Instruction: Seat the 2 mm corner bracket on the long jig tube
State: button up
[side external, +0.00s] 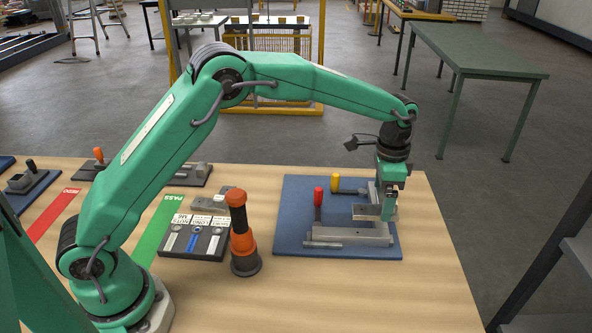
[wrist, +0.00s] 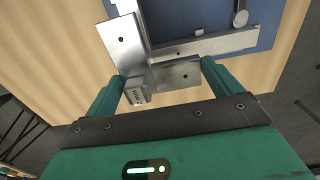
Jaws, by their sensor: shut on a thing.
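My gripper (side external: 388,212) is shut on the grey metal corner bracket (side external: 368,212), over the right part of the blue jig plate (side external: 290,205). A small marked block (wrist: 137,93) shows by the left finger. Two grey jig tubes meet in a corner close to the bracket: one (wrist: 212,44) runs right, the other (wrist: 148,12) away. The front tube (side external: 350,236) also shows in the side view. I cannot tell whether bracket and tubes touch.
A red-handled clamp (side external: 318,203) and a yellow-handled clamp (side external: 345,188) stand on the jig plate. A black-and-orange tool (side external: 242,235) stands upright to its left, beside a dark labelled tray (side external: 190,240). Green PASS (side external: 160,222) and red (side external: 55,212) strips lie farther left. The front-right tabletop is clear.

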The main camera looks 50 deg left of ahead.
aim_at(376, 224)
jog(key=shift+f, duration=0.1)
jog(key=shift+f, duration=2.5)
jog(key=shift+f, duration=0.75)
jog(key=o, duration=0.7)
jog(key=shift+o, duration=0.2)
jog(key=shift+r, duration=3.5)
jog(key=shift+r, duration=0.1)
